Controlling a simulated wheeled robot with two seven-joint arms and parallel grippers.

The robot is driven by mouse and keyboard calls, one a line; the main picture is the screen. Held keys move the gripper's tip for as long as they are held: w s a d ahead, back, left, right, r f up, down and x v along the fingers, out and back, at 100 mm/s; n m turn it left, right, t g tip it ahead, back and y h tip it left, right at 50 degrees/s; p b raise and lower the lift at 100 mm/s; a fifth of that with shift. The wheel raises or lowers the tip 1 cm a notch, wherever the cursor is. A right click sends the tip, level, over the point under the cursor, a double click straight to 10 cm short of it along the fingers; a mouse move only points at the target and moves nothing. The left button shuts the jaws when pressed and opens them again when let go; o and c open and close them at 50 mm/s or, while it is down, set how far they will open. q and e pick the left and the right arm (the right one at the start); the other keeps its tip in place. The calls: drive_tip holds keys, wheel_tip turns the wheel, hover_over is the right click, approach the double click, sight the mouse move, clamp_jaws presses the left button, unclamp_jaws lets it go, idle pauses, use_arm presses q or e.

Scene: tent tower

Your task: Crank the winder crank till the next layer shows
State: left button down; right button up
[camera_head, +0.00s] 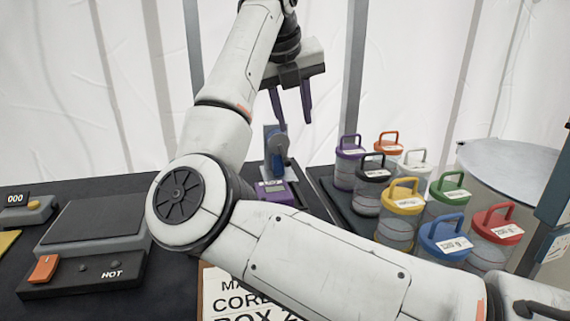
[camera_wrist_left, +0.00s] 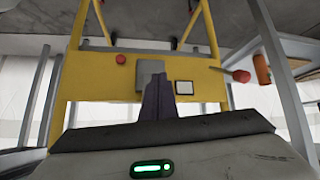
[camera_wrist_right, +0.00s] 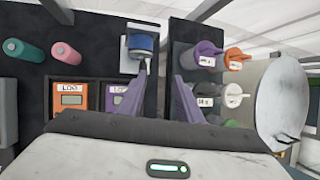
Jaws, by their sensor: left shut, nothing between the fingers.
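My left gripper (camera_wrist_left: 156,82) is shut and empty in the left wrist view, in front of a yellow frame (camera_wrist_left: 100,75). A grey block (camera_wrist_left: 150,68) on the frame is partly behind its fingers. A red knob on a short rod (camera_wrist_left: 240,76) sticks out at the frame's right side; I cannot tell whether it is the winder crank. No layer can be made out. My right gripper (camera_head: 295,121) is open and empty in the head view, above a blue-topped device (camera_head: 277,143). Its fingers also show apart in the right wrist view (camera_wrist_right: 162,76).
Several lidded jars (camera_head: 401,204) stand on a dark tray at the right, beside a large metal drum (camera_head: 510,165). A hot plate (camera_head: 95,225) sits at the left. A purple box (camera_head: 273,192) stands below the blue-topped device. My right arm hides the table's middle.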

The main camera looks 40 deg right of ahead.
sight(287, 159)
drive_tip(key=shift+n+y, duration=0.4)
drive_tip(key=shift+y, duration=0.2)
drive_tip(key=w+f, duration=0.1)
drive_tip(key=f, duration=0.5)
drive_tip(key=w+f+b, duration=0.1)
drive_tip(key=f, duration=0.2)
drive_tip(key=shift+w+d+f, duration=0.2)
drive_tip(key=shift+w+f, duration=0.1)
clamp_jaws()
